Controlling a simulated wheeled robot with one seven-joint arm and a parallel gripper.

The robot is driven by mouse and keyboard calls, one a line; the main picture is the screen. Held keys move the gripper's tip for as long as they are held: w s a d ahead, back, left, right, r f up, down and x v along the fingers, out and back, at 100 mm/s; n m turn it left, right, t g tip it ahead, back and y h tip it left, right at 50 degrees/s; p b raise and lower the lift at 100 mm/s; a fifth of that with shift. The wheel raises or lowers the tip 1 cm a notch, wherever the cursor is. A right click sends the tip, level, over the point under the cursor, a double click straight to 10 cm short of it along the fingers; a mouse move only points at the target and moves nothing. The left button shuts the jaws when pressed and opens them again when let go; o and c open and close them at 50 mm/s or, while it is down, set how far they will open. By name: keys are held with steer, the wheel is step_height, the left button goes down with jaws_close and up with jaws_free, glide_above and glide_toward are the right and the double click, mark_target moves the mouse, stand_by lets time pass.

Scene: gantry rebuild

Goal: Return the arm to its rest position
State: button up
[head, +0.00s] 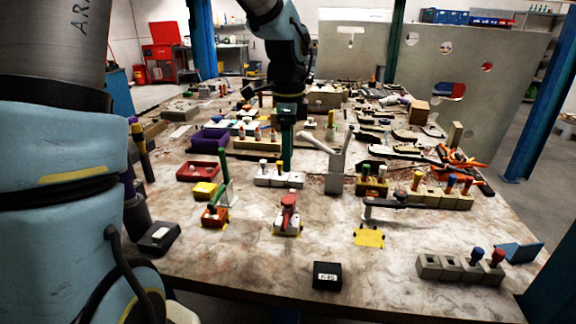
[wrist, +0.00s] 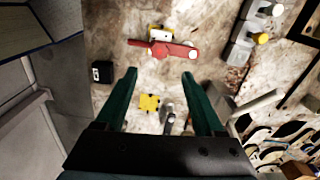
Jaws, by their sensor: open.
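My gripper shows in the wrist view (wrist: 160,92) with its two green fingers spread wide and nothing between them. It points down over the table, above a yellow patch and a dark-handled tool. My blue and grey arm reaches in from the top of the head view.
A red-handled clamp (head: 288,215), a grey upright bracket (head: 335,165), a black-handled tool (head: 390,203) and peg blocks (head: 440,195) stand nearby. A small black box (head: 327,276) and a grey socket block (head: 460,268) lie at the front edge. The front middle is mostly bare.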

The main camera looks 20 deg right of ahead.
stand_by(0.4)
steer(key=s+a+f+n, duration=0.2)
steer(key=a+n, duration=0.9)
steer(key=a, duration=0.2)
steer(key=s+a+f+n+t, duration=0.1)
steer(key=s+a+f+n, duration=0.1)
steer(key=a+n, duration=0.8)
steer(key=a+f, duration=0.1)
steer(key=a, duration=0.2)
steer(key=shift+s+a+n+t, duration=0.25)
steer(key=shift+s+n+t, duration=0.05)
steer(key=shift+n, duration=0.1)
step_height(320, 180, up, 4)
steer(key=r+m+g+b, duration=0.1)
steer(key=m+g+b, duration=0.1)
steer(key=m+b, duration=0.55)
glide_above(288, 200)
step_height(288, 200, down, 11)
steer(key=shift+w+r+p, duration=0.1)
steer(key=shift+p, duration=0.3)
